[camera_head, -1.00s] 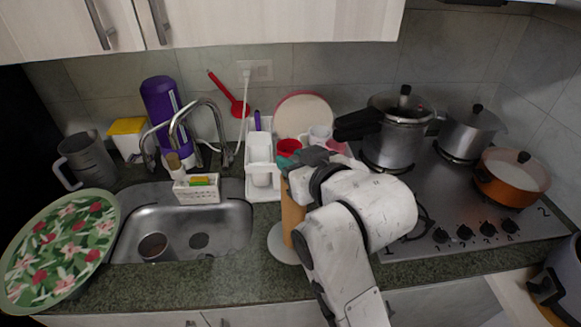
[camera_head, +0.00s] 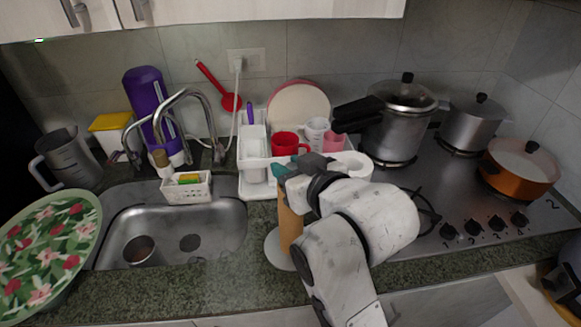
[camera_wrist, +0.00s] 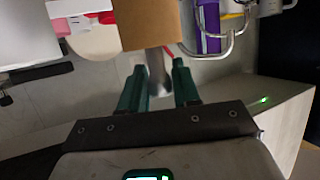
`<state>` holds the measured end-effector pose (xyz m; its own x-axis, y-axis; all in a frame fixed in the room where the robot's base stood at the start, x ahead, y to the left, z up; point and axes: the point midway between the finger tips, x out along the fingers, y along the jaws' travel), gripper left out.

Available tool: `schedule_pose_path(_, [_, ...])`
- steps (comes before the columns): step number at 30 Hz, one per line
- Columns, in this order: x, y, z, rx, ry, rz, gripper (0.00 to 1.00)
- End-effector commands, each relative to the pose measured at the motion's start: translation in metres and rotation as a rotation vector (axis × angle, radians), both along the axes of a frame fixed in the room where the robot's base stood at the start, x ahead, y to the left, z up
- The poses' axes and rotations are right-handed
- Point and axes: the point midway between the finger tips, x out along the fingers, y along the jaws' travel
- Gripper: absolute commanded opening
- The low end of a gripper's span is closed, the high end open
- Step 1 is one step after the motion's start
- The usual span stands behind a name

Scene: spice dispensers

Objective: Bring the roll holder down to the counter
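The roll holder (camera_head: 289,228) is a brown upright cylinder with a round pale base (camera_head: 274,250), near the counter's front edge in the head view. My gripper (camera_head: 290,172) is at its top. In the wrist view the green fingers (camera_wrist: 159,82) close around the holder's metal post (camera_wrist: 158,70), and the brown cylinder (camera_wrist: 150,22) shows beyond it. The fingers appear to touch the post on both sides. My arm hides the holder's right side. I cannot tell whether the base touches the counter (camera_head: 225,285).
The sink (camera_head: 220,225) with a cup (camera_head: 139,250) lies left of the holder. A dish rack (camera_head: 252,185) and a red mug (camera_head: 286,144) stand behind. The stove (camera_head: 425,185) with several pots is on the right. A floral plate (camera_head: 50,245) is at the far left.

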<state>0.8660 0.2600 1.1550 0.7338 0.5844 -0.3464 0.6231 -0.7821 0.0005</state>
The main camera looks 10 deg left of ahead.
Motion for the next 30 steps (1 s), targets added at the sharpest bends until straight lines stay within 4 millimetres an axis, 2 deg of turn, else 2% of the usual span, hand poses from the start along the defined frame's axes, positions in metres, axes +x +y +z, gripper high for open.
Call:
schedule_pose_path(1, [0.000,0.000,0.000,0.000,0.000,0.000,0.36])
schedule_pose_path(7, [0.000,0.000,0.000,0.000,0.000,0.000,0.54])
schedule_pose_path(17, [-0.003,-0.003,0.003,0.001,-0.002,0.000,0.54])
schedule_pose_path(23, [-0.025,-0.021,0.013,0.003,-0.004,-0.002,0.54])
schedule_pose_path(30, [-0.062,-0.049,0.031,0.003,-0.003,0.000,0.54])
